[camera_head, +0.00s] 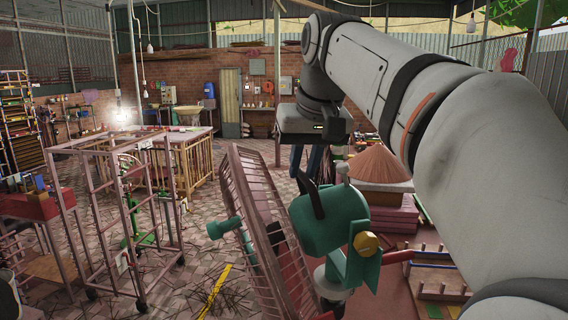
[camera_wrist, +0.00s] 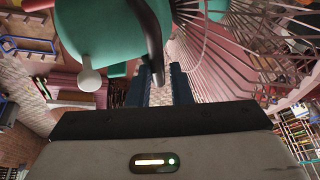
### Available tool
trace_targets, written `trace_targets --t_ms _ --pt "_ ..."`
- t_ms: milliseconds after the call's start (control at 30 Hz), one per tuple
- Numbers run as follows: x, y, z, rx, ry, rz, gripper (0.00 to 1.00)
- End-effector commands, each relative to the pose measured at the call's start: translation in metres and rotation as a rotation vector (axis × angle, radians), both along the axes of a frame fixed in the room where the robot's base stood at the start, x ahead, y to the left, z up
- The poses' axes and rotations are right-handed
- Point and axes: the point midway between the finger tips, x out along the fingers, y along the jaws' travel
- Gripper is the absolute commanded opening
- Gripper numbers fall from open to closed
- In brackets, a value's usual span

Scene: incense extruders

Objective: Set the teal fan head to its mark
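The teal fan head (camera_head: 332,222) stands in the middle of the head view, behind a pinkish wire guard (camera_head: 262,215) that faces left. A dark curved handle (camera_head: 311,197) rises from its top, and a yellow knob (camera_head: 366,243) is on its near side. My gripper (camera_head: 306,173) points down just above the handle, fingers apart. In the wrist view, my gripper (camera_wrist: 160,70) is open; the handle (camera_wrist: 152,42) reaches down close to the left finger. I cannot tell whether they touch. The teal head (camera_wrist: 95,30) fills the upper left there. I cannot make out a mark.
A white-tipped post (camera_head: 342,170) rises from the head beside my gripper. A wheeled metal frame (camera_head: 130,215) stands left. A conical brown heap (camera_head: 376,165) and wooden racks (camera_head: 443,270) are right. The paved floor (camera_head: 215,235) between frame and fan is partly clear, with scattered sticks.

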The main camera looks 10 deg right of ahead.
Motion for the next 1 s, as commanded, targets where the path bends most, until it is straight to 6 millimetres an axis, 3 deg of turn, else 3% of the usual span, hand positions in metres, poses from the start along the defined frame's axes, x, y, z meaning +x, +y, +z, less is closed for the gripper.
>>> trace_targets --t_ms 200,500,1000 --pt "0.000 -0.002 0.001 -0.002 -0.001 -0.004 0.36" --pt "-0.001 -0.003 0.003 -0.003 -0.001 -0.006 0.36" --pt "-0.027 -0.008 0.068 -0.002 -0.002 -0.006 0.36"
